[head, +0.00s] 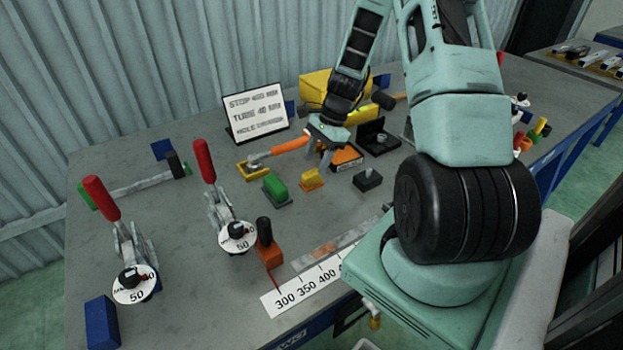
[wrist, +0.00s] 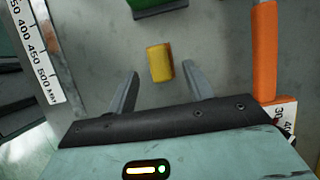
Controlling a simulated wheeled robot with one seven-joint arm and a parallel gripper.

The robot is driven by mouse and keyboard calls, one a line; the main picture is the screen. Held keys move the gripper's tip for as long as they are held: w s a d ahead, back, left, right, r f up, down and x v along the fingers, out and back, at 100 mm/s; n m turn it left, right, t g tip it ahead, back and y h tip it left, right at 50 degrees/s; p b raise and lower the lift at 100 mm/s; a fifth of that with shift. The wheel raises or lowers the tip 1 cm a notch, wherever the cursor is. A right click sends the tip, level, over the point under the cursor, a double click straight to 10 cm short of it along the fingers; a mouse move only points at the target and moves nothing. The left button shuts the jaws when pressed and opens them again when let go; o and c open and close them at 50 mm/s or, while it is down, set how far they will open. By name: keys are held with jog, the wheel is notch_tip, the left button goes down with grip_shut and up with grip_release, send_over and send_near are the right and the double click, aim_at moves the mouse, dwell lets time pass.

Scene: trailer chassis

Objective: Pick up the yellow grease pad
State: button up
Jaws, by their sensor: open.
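The yellow grease pad (head: 312,179) is a small yellow block on the grey bench, just below my gripper (head: 322,158) in the head view. In the wrist view the yellow pad (wrist: 159,63) lies ahead of my gripper (wrist: 161,72), in line with the gap between the fingertips. The two fingers are apart, one to each side of the pad's near end. I see no contact between the fingers and the pad. The height of the fingertips above the bench is hard to tell.
A green block (head: 275,188) stands left of the pad. An orange-handled tool (head: 285,146) lies close behind. A black block (head: 367,180) is to the right. A sign (head: 256,114) stands at the back. Red-handled clamps (head: 205,162) and a ruler strip (head: 305,289) are nearer the front.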

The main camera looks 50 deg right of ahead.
aim_at(312, 172)
jog(key=p+x, duration=0.1)
jog(key=x, duration=0.4)
jog(key=shift+s+f, duration=0.1)
grip_shut()
notch_tip(312, 172, up, 10)
jog(key=shift+r+b, duration=0.1)
jog(key=shift+b, duration=0.35)
jog(key=c, duration=0.7)
grip_release()
jog(key=shift+c, duration=1.3)
